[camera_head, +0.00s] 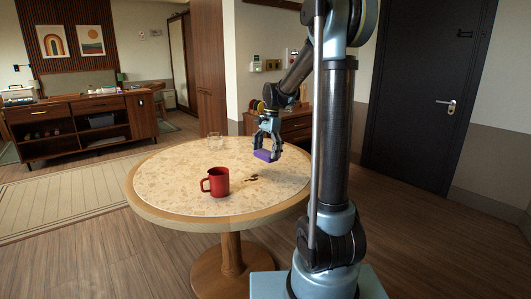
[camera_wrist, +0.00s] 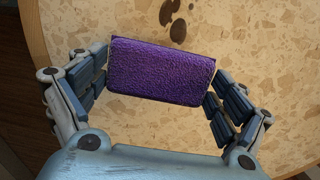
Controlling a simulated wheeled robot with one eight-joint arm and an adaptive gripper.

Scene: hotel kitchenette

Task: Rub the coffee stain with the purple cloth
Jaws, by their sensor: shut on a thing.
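The purple cloth (camera_head: 263,155) is a folded block held in my gripper (camera_head: 267,148) above the right part of the round table. In the wrist view the purple cloth (camera_wrist: 161,72) sits between the two fingers of my gripper (camera_wrist: 160,85), which are shut on its ends. The coffee stain (camera_head: 250,178) is a group of small dark brown spots on the table top, in front of and left of the cloth. In the wrist view the coffee stain (camera_wrist: 174,20) shows just beyond the cloth's far edge; the cloth may hide part of it.
The table top right in front of the stain is clear. A wooden cabinet (camera_head: 290,127) stands behind the table.

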